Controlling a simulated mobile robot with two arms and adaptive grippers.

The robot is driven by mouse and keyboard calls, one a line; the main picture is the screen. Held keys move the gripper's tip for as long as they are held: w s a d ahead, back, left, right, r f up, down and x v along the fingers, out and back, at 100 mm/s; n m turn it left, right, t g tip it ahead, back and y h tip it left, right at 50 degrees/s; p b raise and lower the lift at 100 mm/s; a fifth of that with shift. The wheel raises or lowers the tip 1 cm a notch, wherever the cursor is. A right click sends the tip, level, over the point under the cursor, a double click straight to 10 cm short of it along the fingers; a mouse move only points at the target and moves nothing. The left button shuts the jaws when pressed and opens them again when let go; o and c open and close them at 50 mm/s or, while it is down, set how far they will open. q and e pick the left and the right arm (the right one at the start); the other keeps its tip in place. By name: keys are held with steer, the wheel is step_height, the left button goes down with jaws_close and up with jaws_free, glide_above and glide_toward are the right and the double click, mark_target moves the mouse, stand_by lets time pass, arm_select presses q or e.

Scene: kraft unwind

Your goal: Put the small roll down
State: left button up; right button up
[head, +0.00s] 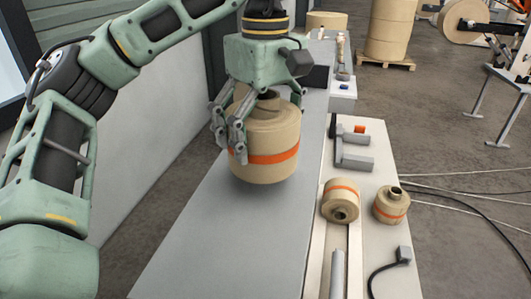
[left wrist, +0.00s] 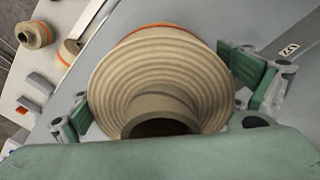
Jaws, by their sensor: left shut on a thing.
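My left gripper (head: 238,138) is shut on a tan kraft paper roll (head: 268,137) with an orange band and a narrower core neck on top. The roll is upright over the grey tabletop (head: 205,230). A soft shadow lies under it; I cannot tell whether its base touches the surface. In the left wrist view the roll (left wrist: 160,80) fills the middle, its core opening toward the camera, with green fingers on both sides. The far side of the roll is hidden in the head view. My right gripper is not in view.
A lower pale bench at right holds two banded rolls, one tilted with its core facing forward (head: 340,200) and one upright (head: 390,205). A grey bracket (head: 352,155) and a cable box (head: 403,254) are there too. The grey tabletop in front is clear.

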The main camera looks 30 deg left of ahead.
arm_select(q)
steer(key=shift+s+f, duration=0.15)
steer(key=shift+s, duration=0.05)
steer(key=f, duration=0.1)
steer(key=f+p, duration=0.1)
steer(key=f, duration=0.1)
steer(key=shift+s+a+f, duration=0.1)
steer(key=shift+s+a, duration=0.05)
steer(key=shift+a, duration=0.05)
steer(key=shift+f, duration=0.3)
steer(key=o, duration=1)
steer(key=shift+f, duration=0.1)
steer(key=shift+c, duration=0.2)
steer(key=shift+o, duration=0.6)
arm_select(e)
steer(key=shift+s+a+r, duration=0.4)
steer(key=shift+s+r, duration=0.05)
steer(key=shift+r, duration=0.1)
